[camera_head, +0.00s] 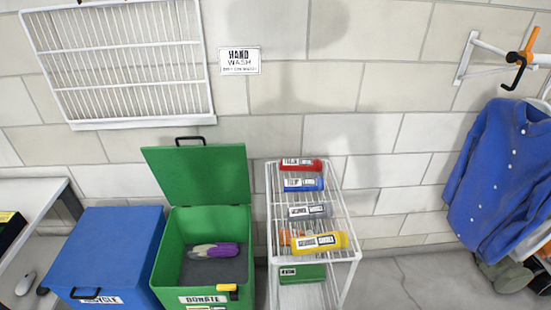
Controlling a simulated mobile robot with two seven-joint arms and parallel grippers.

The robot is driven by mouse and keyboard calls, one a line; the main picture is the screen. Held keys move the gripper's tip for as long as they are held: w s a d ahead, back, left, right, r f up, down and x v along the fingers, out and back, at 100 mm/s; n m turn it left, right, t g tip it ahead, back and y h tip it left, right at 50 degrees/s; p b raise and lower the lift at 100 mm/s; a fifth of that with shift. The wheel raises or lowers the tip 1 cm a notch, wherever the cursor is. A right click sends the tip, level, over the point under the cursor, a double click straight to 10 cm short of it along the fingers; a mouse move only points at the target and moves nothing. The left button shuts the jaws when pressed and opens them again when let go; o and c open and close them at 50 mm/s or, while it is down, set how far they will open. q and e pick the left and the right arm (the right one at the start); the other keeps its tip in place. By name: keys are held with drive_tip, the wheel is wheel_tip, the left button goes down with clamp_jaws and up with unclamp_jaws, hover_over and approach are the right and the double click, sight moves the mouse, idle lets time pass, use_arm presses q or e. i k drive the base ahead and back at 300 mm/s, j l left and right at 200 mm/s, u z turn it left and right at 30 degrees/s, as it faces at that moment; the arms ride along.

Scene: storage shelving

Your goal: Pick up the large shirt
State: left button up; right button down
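A blue button-up shirt (505,175) hangs at the right edge of the head view, with other garments partly showing behind it. No gripper or arm of mine shows in this view.
An open green donate bin (204,210) holds a grey and purple item (215,251). A closed blue recycle bin (110,245) stands left of it. A white wire shelf (350,255) carries several coloured bottles. An orange and black hook (520,62) sits on a wall bracket. Floor right of the shelf is clear.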

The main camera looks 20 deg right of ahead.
sight(306, 165)
drive_tip(key=u, duration=0.4)
drive_tip(key=l+u, duration=0.2)
drive_tip(key=u, duration=0.15)
drive_tip(key=l+u, duration=0.35)
drive_tip(key=k+l+u, duration=0.1)
drive_tip(key=u, duration=0.25)
drive_tip(key=k+l+u, duration=0.25)
drive_tip(key=l, duration=0.15)
drive_tip(key=k+l+u, duration=0.25)
drive_tip(key=i+l, duration=0.05)
drive_tip(key=l, duration=0.05)
